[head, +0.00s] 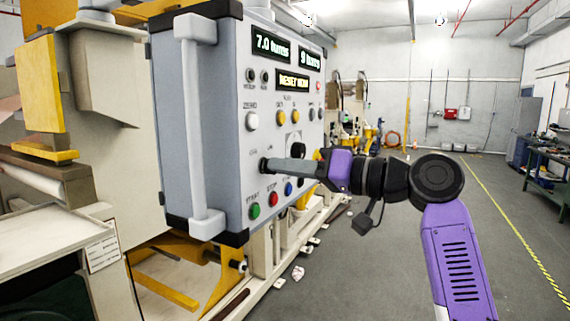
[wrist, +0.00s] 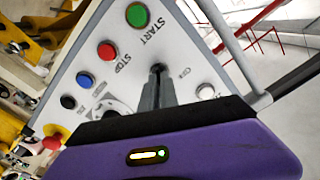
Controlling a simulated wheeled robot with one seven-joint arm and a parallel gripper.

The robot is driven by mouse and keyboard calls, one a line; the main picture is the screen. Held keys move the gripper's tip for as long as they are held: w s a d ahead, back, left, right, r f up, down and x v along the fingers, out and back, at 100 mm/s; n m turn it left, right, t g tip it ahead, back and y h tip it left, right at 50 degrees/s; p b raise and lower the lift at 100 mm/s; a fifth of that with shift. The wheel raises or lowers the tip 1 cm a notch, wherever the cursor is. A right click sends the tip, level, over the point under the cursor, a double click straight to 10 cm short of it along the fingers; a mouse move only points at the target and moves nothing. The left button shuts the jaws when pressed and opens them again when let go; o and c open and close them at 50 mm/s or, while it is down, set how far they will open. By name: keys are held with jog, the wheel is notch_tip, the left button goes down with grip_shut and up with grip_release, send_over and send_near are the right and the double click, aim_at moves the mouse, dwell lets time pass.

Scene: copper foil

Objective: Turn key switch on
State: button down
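The control panel (head: 215,110) is a grey box with displays, buttons and knobs on its face. The key switch (head: 263,164) is a small dark piece at the panel's lower left, above the green START button (head: 254,211). My gripper (head: 272,165) reaches it from the right with its grey fingers against the panel. In the wrist view, my gripper (wrist: 157,80) has its fingers close together around the dark key switch (wrist: 157,68). The fingers hide most of the switch, so I cannot tell its turned position.
The red STOP button (head: 272,199) and blue button (head: 288,188) sit just below my fingers. A black knob (head: 298,150) is close by on the right. A vertical grey handle (head: 200,120) runs along the panel's left edge. Open floor (head: 400,270) lies to the right.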

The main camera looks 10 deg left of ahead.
dwell(0.4)
jog(key=c, duration=1.6)
grip_release()
jog(key=b+v, duration=0.2)
jog(key=v, duration=0.5)
jog(key=shift+s+d, duration=0.1)
jog(key=shift+d, duration=0.3)
